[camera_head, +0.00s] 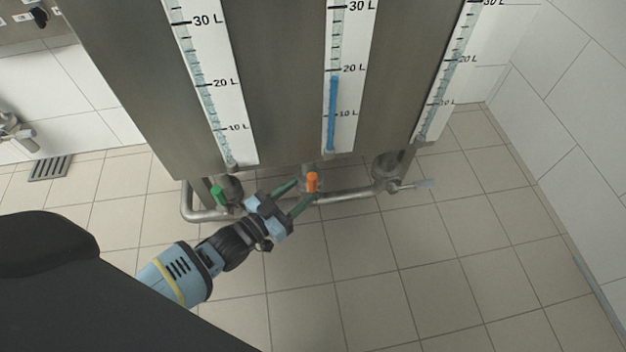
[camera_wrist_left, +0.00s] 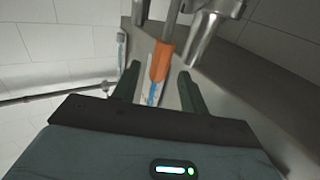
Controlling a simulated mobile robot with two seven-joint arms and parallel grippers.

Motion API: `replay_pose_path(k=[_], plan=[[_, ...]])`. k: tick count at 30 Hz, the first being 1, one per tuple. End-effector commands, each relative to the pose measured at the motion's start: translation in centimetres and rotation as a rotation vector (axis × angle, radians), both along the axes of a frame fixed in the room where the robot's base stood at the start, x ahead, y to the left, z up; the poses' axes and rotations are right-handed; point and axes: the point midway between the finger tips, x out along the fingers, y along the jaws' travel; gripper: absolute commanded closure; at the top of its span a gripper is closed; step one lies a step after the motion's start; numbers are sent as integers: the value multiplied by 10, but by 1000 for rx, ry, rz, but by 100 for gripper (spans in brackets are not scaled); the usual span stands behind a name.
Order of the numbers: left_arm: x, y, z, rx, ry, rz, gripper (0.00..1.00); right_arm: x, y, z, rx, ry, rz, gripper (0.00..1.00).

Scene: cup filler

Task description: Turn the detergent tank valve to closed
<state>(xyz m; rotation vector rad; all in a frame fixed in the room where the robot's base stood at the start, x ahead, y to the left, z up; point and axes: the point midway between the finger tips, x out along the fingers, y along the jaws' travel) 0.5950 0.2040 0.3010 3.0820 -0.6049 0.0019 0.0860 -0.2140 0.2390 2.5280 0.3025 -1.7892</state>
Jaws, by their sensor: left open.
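An orange valve handle (camera_head: 312,182) sits under the tank's middle gauge (camera_head: 333,110), which shows a blue column. No label tells me which valve is the detergent one. My left gripper (camera_head: 304,190) is open, its two green fingers just left of the orange handle in the head view. In the left wrist view the orange handle (camera_wrist_left: 161,60) lies between the open fingers of my left gripper (camera_wrist_left: 158,84), with a gap on each side. My right gripper is not in view.
A green valve handle (camera_head: 217,194) is to the left, close to my left wrist. A pale handle (camera_head: 424,184) points sideways at the right valve. A steel pipe (camera_head: 350,194) runs below the tank (camera_head: 275,75). The tiled floor (camera_head: 450,270) in front is clear.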

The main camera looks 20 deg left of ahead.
Motion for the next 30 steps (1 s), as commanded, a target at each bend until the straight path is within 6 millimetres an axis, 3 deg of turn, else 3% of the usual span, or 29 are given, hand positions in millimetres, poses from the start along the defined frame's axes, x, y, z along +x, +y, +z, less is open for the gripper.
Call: replay_pose_path(k=[9,21,30], plan=[[40,-16,-2,1,0,0,56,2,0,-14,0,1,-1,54],[48,-20,0,0,1,0,56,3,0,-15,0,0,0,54],[48,-19,-1,0,1,0,93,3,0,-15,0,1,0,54]])
